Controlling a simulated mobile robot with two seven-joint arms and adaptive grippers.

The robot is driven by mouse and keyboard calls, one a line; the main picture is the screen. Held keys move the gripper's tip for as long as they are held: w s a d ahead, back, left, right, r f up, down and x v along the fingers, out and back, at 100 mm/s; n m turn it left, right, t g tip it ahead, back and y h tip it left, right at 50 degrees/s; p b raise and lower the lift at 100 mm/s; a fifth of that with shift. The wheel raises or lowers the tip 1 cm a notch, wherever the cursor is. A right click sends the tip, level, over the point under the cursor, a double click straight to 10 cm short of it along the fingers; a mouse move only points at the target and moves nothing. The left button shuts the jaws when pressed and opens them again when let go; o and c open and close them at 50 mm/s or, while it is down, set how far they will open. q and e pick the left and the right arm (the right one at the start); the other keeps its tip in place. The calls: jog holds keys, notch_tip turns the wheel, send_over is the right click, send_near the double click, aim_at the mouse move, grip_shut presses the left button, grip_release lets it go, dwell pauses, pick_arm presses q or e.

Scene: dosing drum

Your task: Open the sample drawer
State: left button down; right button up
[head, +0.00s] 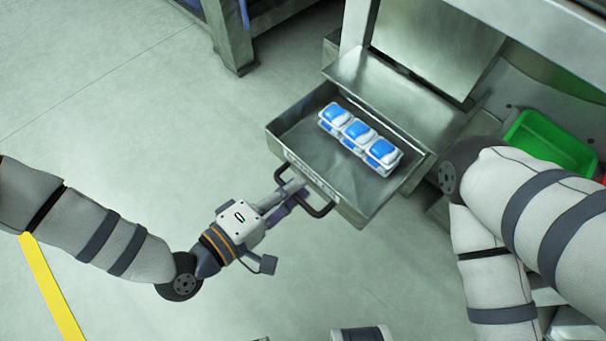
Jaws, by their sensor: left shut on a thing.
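The sample drawer (310,143) is a grey metal tray pulled out from the cabinet, with its inside showing. Several white containers with blue lids (357,132) stand in a row inside it. A dark bar handle (327,206) runs along the drawer's front. My left gripper (288,192) is at the left part of this handle and is shut on it. The exact finger contact is small in the picture. My right arm comes in at the right, and its gripper is not in view.
A green bin (550,142) sits right of the drawer, with a bit of red beside it. A metal table leg (230,40) stands at the top left. A yellow floor line (50,288) runs at the lower left.

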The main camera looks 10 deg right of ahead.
pick_arm(q)
jog(key=shift+s+a, duration=0.1)
jog(key=shift+s, duration=0.05)
jog(key=c, duration=2)
grip_release()
jog(key=shift+o, duration=0.2)
jog(key=v, duration=1.2)
